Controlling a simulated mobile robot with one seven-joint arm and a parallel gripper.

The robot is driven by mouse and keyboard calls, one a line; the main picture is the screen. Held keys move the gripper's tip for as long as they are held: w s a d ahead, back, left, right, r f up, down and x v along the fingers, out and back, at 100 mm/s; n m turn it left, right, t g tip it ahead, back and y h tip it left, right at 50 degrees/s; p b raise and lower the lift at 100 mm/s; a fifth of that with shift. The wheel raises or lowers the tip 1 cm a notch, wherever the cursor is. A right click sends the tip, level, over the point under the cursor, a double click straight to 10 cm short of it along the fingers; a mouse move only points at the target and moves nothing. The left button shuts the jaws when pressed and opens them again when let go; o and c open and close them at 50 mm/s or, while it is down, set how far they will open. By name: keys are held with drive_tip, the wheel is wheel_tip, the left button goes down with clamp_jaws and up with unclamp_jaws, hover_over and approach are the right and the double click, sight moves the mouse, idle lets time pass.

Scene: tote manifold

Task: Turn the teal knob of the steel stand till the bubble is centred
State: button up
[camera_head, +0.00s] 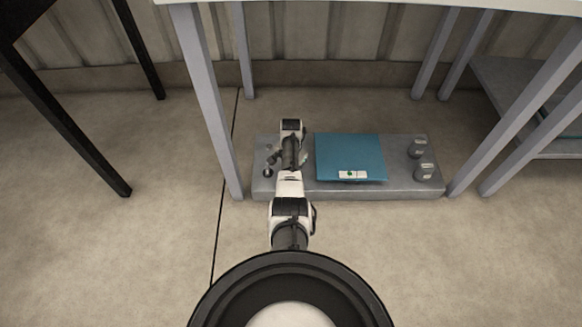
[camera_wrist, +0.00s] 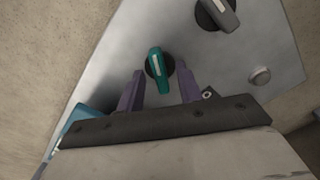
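The steel stand (camera_head: 300,192) is a low grey slab on the floor, with a teal plate (camera_head: 350,152) on top. A small white level (camera_head: 360,174) with a green spot sits at the plate's front edge; it is too small to tell where the bubble lies. The teal knob (camera_wrist: 157,63), with a white pointer line, shows in the wrist view; in the head view my arm hides it. My gripper (camera_wrist: 160,72) is open, its two purple fingers either side of the teal knob, with a small gap visible on each side.
A dark grey knob (camera_wrist: 222,14) and a round metal stud (camera_wrist: 260,76) are near the teal knob. Two grey knobs (camera_head: 418,148) (camera_head: 424,172) stand at the stand's right end. Grey table legs (camera_head: 208,100) (camera_head: 515,110) flank the stand, under a tabletop. The floor in front is clear.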

clamp_jaws()
drive_tip(key=shift+n, duration=1.5)
unclamp_jaws()
wheel_tip(320, 180, up, 14)
drive_tip(key=p, duration=0.6)
drive_tip(key=shift+f, duration=0.1)
